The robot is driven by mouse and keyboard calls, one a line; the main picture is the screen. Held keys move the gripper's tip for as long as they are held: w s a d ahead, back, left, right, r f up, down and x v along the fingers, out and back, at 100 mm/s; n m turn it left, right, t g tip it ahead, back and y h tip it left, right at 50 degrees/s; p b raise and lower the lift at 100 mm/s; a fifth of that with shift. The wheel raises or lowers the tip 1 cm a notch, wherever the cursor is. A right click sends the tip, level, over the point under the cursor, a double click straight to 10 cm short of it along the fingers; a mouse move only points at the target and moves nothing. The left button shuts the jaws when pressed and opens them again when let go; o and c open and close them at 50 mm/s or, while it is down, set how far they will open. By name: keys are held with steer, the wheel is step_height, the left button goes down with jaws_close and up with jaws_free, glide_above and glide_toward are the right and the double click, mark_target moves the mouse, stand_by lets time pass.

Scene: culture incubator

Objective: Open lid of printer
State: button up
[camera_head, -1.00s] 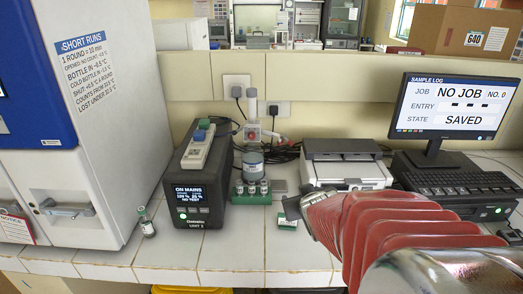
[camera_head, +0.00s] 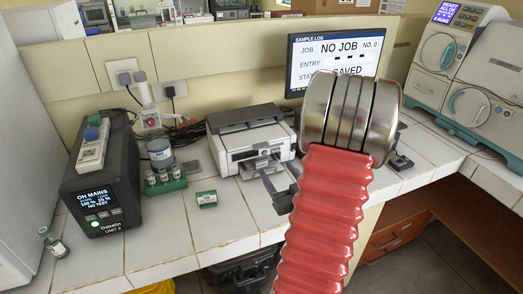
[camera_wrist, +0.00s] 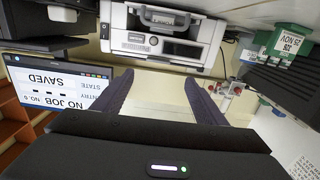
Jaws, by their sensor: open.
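The printer (camera_head: 251,141) is a white and dark grey box on the tiled bench, left of the monitor. Its dark top lid (camera_head: 243,117) looks closed, and a tray juts from its front. In the wrist view the printer (camera_wrist: 164,45) appears upside down at the top middle, beyond the fingertips. My gripper (camera_head: 268,185) is in front of the printer in the head view, partly hidden by my red arm. In the wrist view my gripper (camera_wrist: 157,80) has its two dark fingers spread wide with nothing between them, apart from the printer.
The monitor (camera_head: 330,55) stands behind my arm. A black power unit (camera_head: 103,185), a green vial rack (camera_head: 165,184) and a small green box (camera_head: 206,199) stand to the left. A small vial (camera_head: 54,243) is near the front left edge. White machines (camera_head: 450,65) stand at right.

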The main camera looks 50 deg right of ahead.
mark_target(262, 148)
steer(key=shift+s, duration=0.25)
steer(key=x, duration=1.4)
steer(key=shift+r, duration=0.2)
steer(key=shift+c, duration=0.2)
